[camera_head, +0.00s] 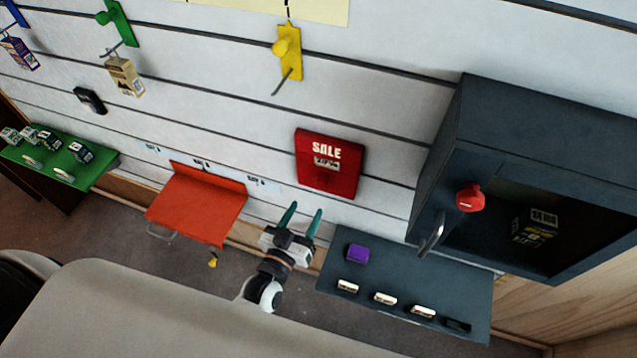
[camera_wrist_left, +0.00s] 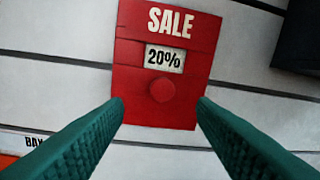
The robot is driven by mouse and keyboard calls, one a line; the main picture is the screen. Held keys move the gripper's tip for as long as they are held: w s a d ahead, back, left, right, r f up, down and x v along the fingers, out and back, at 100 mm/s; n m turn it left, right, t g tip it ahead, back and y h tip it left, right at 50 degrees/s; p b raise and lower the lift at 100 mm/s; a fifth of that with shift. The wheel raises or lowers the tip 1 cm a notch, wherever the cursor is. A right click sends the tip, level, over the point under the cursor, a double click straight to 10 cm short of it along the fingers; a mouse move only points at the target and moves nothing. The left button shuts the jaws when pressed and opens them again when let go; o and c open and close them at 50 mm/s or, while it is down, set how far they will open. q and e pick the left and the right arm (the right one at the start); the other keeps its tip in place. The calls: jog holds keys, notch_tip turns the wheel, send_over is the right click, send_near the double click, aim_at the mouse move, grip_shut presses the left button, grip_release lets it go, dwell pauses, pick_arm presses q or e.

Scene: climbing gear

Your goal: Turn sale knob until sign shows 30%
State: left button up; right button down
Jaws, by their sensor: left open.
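The red sale sign (camera_head: 329,178) is mounted on the white slatted wall, left of the dark cabinet. In the left wrist view the sign (camera_wrist_left: 125,60) reads SALE, and its small window (camera_wrist_left: 164,59) shows 20%. The round red sale knob (camera_wrist_left: 162,89) sits just below the window, between my fingers in that picture. My left gripper (camera_head: 301,219) is open, its two green fingers pointing at the wall below the sign in the head view. Nothing is between its fingertips, and they look apart from the knob. My right gripper is not in view.
A dark cabinet (camera_head: 534,110) with a red knob (camera_head: 470,198) and a handle stands at the right. Below it is a dark shelf (camera_head: 400,272) with a purple block (camera_head: 357,253). An orange shelf (camera_head: 197,207) and a green shelf (camera_head: 99,172) are at the left.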

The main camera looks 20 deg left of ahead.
aim_at(320, 186)
pick_arm(q)
jog(key=w, duration=0.5)
jog(key=w+d+p, duration=0.1)
jog(key=w, duration=0.2)
jog(key=shift+w+d, duration=0.1)
jog(key=shift+w, duration=0.25)
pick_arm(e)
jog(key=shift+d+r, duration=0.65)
pick_arm(q)
jog(key=c, duration=1)
jog(key=shift+o, duration=0.2)
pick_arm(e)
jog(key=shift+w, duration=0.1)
